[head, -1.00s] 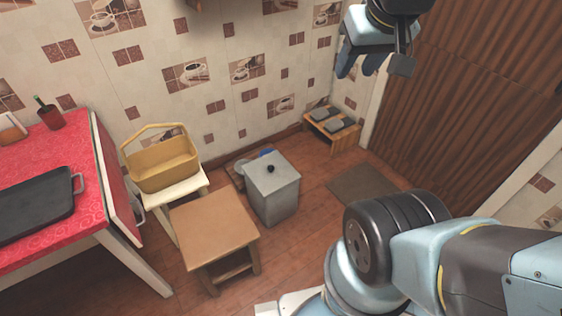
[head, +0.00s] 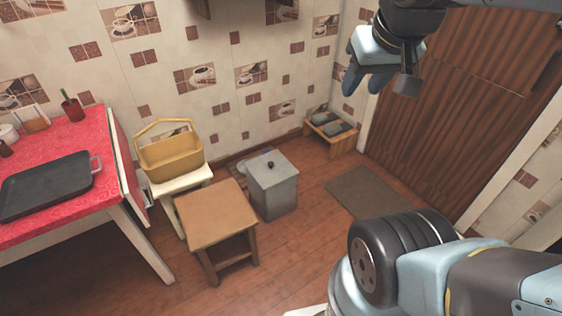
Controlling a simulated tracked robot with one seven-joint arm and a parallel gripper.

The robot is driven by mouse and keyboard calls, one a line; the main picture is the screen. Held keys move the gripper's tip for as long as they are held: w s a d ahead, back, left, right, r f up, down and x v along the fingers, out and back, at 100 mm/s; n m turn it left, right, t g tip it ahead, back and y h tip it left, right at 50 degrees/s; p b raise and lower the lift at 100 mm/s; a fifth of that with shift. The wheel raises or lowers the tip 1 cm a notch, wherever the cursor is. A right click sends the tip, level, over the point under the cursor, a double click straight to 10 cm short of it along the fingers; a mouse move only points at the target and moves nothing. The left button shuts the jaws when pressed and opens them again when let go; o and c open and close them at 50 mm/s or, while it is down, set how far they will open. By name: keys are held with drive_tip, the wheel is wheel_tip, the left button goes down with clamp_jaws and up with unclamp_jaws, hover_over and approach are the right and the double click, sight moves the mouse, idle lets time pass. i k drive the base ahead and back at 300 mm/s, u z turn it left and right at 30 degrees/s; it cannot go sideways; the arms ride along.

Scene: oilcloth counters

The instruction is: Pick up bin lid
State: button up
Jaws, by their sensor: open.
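The bin lid (head: 279,167) is a flat grey square with a small dark knob (head: 270,164) on top. It sits on the grey metal bin (head: 276,197), which stands on the floor near the tiled wall. My gripper (head: 379,88) is at the upper right, high above the floor and to the right of the bin in the picture. Its fingers are apart and empty, pointing down. It is well apart from the lid.
A brown stool (head: 215,212) stands left of the bin. A yellow basket (head: 170,157) rests on a white stool behind it. A red-topped table (head: 100,193) carries a dark tray (head: 48,186). A low wooden rack (head: 333,138) and a mat (head: 366,191) lie to the right.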

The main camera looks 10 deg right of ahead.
sight(272, 169)
drive_tip(key=u, duration=0.3)
drive_tip(key=i, duration=0.7)
drive_tip(key=z, duration=2.9)
drive_tip(key=i, duration=0.65)
drive_tip(key=u, duration=0.4)
